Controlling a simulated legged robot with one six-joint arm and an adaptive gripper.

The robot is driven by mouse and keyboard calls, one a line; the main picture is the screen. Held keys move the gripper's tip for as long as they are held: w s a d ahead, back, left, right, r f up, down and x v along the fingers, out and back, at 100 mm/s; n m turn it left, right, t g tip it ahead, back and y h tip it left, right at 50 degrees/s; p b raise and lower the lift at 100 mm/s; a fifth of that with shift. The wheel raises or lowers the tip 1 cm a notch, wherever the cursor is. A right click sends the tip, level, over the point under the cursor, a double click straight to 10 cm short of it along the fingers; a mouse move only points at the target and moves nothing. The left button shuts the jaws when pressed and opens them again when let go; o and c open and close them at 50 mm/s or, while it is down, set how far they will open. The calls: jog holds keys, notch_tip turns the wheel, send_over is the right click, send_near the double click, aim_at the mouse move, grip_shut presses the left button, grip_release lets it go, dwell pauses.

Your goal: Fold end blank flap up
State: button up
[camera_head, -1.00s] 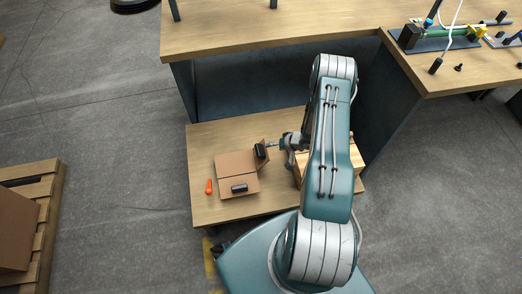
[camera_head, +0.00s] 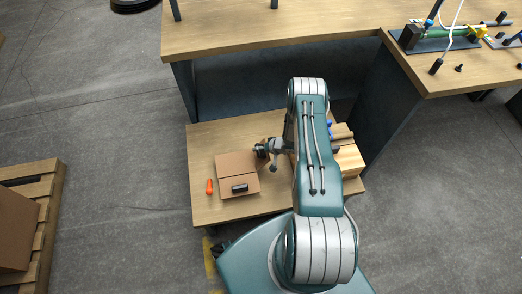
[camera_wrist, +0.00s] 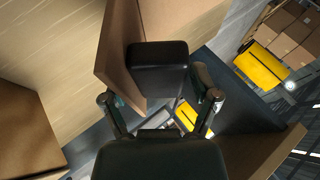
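The brown cardboard blank (camera_head: 236,165) lies on the low wooden table. A black block (camera_head: 240,188) sits on its near part. Another black block (camera_head: 260,151) is at its right end, by the end flap; this block is large in the wrist view (camera_wrist: 158,68), against a cardboard flap (camera_wrist: 118,50) that stands at an angle. My gripper (camera_head: 268,153) is at the right end of the blank, beside that block. In the wrist view its fingers (camera_wrist: 160,100) are spread apart, with the block just ahead of them. Whether they touch it is hard to tell.
An orange tool (camera_head: 209,186) lies left of the blank on the low table (camera_head: 212,137). A wooden box-like stack (camera_head: 348,160) stands to the right, partly behind my arm. A larger workbench (camera_head: 260,30) rises behind. A pallet with a box (camera_head: 15,225) is at the left.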

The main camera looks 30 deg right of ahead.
jog(key=c, duration=0.6)
jog(key=shift+c, duration=0.2)
jog(key=shift+w+a+r+n+g+h, duration=0.2)
jog(key=shift+a+g+h, duration=0.1)
jog(key=shift+a+h, duration=0.3)
jog(key=shift+w+a+r+n+g+h, duration=0.1)
jog(key=shift+w+a+n+g+h, duration=0.15)
jog(key=shift+a+h, duration=0.35)
jog(key=shift+w+a+f+n+g+h, duration=0.15)
jog(key=shift+a+n+g+h, duration=0.1)
jog(key=shift+a+h, duration=0.5)
jog(key=shift+w+a+n+g+h, duration=0.15)
jog(key=shift+a+h, duration=0.25)
jog(key=shift+h, duration=0.65)
jog(key=shift+a+h, duration=0.15)
jog(key=shift+h, duration=0.15)
jog(key=o, duration=1.3)
jog(key=shift+a, duration=0.15)
jog(key=shift+c, duration=0.2)
jog(key=v, duration=1.1)
jog(key=shift+r, duration=0.45)
